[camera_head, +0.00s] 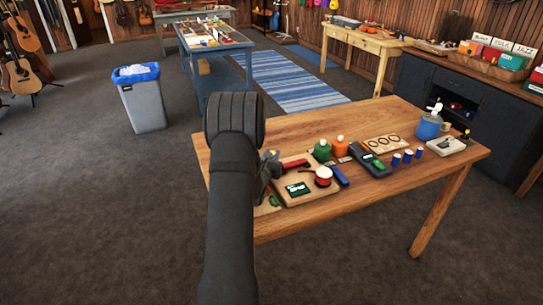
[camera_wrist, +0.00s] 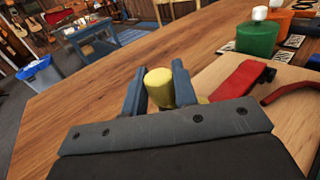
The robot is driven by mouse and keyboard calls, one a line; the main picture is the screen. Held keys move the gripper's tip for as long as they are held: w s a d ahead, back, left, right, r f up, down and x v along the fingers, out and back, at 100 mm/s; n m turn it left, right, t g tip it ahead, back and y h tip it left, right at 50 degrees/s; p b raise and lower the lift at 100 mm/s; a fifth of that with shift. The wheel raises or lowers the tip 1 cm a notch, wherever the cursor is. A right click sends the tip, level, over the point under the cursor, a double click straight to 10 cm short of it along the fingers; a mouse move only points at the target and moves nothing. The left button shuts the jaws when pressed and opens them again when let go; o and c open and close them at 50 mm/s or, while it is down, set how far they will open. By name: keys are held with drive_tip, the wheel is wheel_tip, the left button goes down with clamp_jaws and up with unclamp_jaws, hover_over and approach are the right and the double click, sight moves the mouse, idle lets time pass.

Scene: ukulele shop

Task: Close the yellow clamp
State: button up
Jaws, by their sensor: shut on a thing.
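In the wrist view, the yellow clamp (camera_wrist: 160,88) shows as a rounded yellow end between the two blue-grey fingers of my gripper (camera_wrist: 160,94). The fingers are shut on it. A bit more yellow shows just right of the right finger; the rest of the clamp is hidden by my gripper. In the head view, my gripper (camera_head: 270,164) is at the left end of the wooden table (camera_head: 290,130), partly behind my arm. The yellow clamp cannot be made out there. I cannot tell how far the clamp is open.
A red clamp (camera_wrist: 240,80) lies right of my gripper on a light board (camera_head: 284,197). Green (camera_head: 322,151) and orange (camera_head: 340,147) bottles stand behind the board. The table's far left is clear.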

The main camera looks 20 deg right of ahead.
drive_tip(key=o, duration=1)
drive_tip(key=shift+c, duration=0.2)
drive_tip(key=v, duration=1.7)
drive_tip(key=shift+s+a+r, duration=0.1)
drive_tip(key=shift+s, duration=0.1)
